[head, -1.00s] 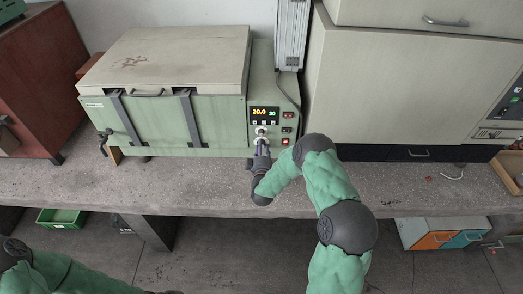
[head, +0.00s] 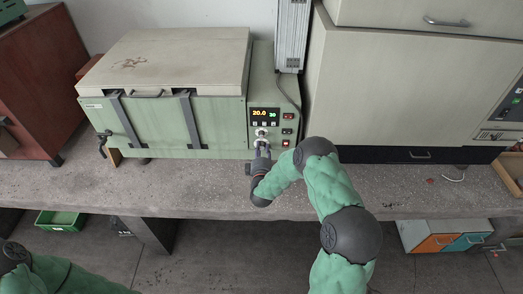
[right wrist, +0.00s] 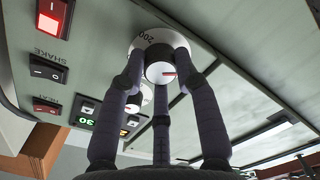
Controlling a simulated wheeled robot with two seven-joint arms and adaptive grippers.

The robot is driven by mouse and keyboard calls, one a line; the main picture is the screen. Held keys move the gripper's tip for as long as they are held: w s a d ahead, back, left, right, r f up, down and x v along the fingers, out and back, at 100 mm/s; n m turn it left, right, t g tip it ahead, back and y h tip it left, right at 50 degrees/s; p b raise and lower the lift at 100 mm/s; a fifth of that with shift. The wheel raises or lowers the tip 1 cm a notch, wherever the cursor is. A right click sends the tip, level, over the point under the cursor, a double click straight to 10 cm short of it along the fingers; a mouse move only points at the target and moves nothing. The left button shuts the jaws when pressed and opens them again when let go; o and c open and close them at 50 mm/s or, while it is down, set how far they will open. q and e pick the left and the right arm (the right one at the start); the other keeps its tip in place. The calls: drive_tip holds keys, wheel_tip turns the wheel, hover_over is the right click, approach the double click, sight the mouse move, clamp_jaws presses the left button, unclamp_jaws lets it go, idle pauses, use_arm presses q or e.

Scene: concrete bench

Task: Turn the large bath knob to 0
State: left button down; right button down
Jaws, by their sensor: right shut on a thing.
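The green bath (head: 220,140) with a beige lid stands on the bench, its control panel at the right end. In the right wrist view, the fingers of my right gripper (right wrist: 160,80) are closed around the knob. In the head view, the right gripper (head: 262,151) reaches the panel from the front and mostly hides the knob. A smaller white knob (head: 262,132) sits above it. My left gripper is out of frame.
The panel display (head: 264,113) reads 20.0 and 30. Red-lit and dark switches (head: 287,129) sit to the right of the knobs. A large beige cabinet (head: 400,80) stands close on the right. The concrete bench (head: 200,190) in front is clear.

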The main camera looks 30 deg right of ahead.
drive_tip(key=c, duration=0.9)
unclamp_jaws()
drive_tip(key=v, duration=1.2)
drive_tip(key=shift+f, duration=0.1)
